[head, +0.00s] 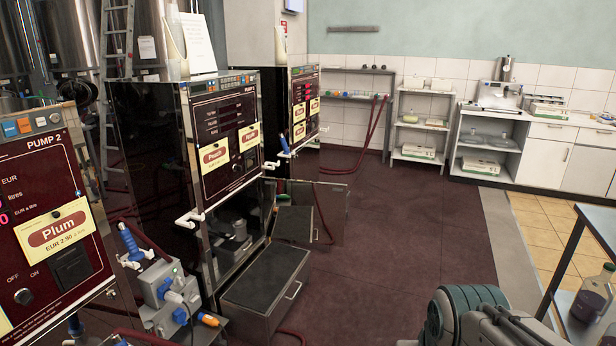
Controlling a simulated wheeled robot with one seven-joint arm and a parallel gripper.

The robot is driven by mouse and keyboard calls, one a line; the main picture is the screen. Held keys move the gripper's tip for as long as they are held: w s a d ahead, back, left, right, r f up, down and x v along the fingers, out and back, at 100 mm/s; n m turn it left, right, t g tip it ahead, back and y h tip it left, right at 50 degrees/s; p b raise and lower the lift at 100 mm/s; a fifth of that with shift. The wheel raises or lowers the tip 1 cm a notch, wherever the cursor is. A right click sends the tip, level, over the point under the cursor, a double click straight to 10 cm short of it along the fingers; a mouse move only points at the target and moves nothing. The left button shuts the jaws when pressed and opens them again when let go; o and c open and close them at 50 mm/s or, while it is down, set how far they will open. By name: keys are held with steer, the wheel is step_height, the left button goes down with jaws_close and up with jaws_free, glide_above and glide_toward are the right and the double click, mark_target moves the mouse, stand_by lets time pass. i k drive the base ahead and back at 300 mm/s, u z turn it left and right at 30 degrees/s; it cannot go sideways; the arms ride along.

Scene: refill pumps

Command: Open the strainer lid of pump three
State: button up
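Part of my arm shows at the bottom right, well apart from the pumps. My gripper's fingertips do not show.
A grey pump unit (166,293) with blue and orange fittings stands out at the lower left. A third dispenser (306,105) stands behind, with an open dark door (330,215) below. A blue-edged table (577,262) holding a bottle (594,293) is at right. The central dark floor (400,235) is clear.

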mark_target(237, 222)
steer(key=i, duration=3.25)
steer(key=u, duration=1.85)
steer(key=i, duration=0.3)
steer(key=z, duration=0.65)
